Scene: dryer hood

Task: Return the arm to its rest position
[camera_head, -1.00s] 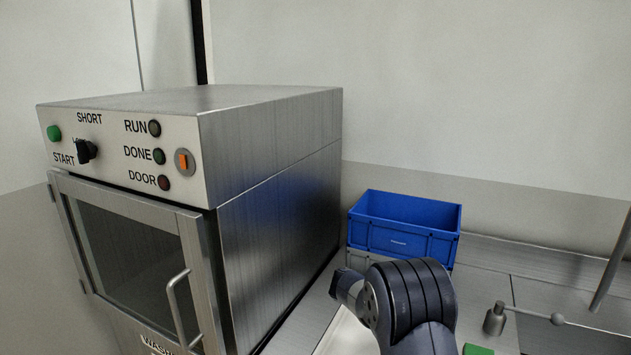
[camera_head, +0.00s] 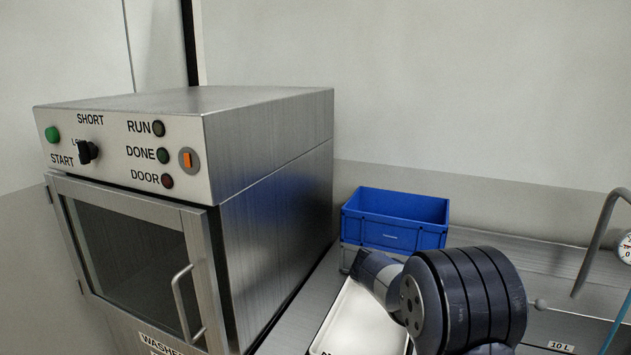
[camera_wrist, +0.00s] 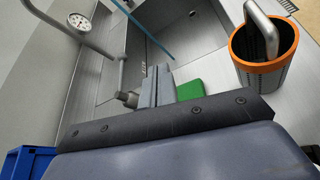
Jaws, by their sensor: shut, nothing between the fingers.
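My arm (camera_head: 465,295) stands bent at the lower right of the head view, in front of the blue crate. My gripper (camera_wrist: 158,72) shows in the wrist view with its two grey fingers together and nothing between them. It points over the metal sink area, close in the picture to a green block (camera_wrist: 190,90). I cannot tell whether the fingers touch anything behind them. In the head view I cannot make out the fingers.
A steel washer (camera_head: 265,190) with a shut glass door stands left. A blue crate (camera_head: 395,220) and a white tray (camera_head: 350,325) lie near my arm. The wrist view shows a gauge (camera_wrist: 79,22), a blue rod (camera_wrist: 145,30) and an orange-rimmed basket (camera_wrist: 265,70).

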